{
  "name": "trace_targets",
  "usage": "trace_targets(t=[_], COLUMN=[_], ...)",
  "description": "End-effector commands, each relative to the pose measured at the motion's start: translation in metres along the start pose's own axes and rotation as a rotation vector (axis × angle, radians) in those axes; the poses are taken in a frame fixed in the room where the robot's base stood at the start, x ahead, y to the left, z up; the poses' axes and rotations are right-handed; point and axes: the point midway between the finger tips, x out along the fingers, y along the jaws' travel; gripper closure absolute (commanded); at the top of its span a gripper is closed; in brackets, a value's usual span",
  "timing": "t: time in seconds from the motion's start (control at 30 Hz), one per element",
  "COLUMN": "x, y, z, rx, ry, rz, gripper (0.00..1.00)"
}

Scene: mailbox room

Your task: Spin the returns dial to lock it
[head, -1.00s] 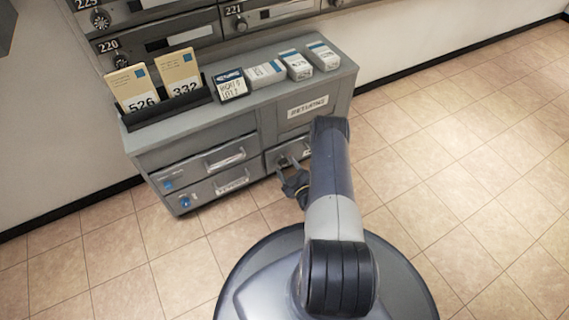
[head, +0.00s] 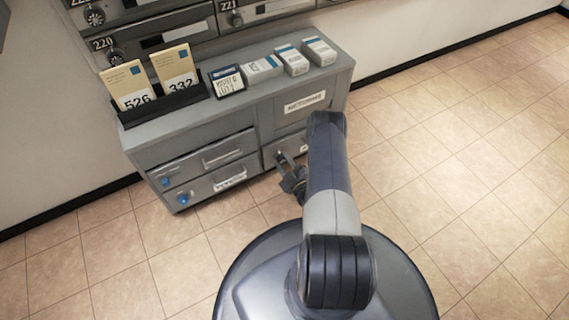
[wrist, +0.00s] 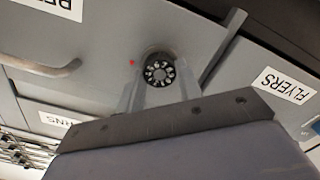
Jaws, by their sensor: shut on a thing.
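The returns dial (wrist: 160,70) is a round black dial with pale marks, set in a grey door. It shows between my fingers in the wrist view, where the picture looks upside down. My gripper (wrist: 160,88) is shut on the dial, with one finger on each side. A small red dot (wrist: 131,62) is on the door beside it. In the head view my gripper (head: 282,160) is at the lower right front of the grey cabinet, below the RETURNS label (head: 305,102). My arm hides part of that door, and the dial cannot be made out there.
The cabinet top (head: 225,110) holds a black rack (head: 165,106) with cards 526 and 332, a small sign (head: 227,80) and several boxes. Two drawers (head: 215,180) with handles and blue knobs are left of my gripper. Mailboxes are behind. The tiled floor at right is clear.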

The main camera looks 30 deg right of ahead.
Motion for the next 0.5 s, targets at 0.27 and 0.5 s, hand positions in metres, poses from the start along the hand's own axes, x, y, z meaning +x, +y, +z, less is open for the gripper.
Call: trace_targets(t=[0.27, 0.5], x=[-0.0001, -0.0001], y=[-0.0001, 0.0001], z=[-0.0001, -0.0001], rx=[0.128, 0.338], ry=[0.000, 0.000], rz=[-0.001, -0.001], gripper=[0.89, 0.89])
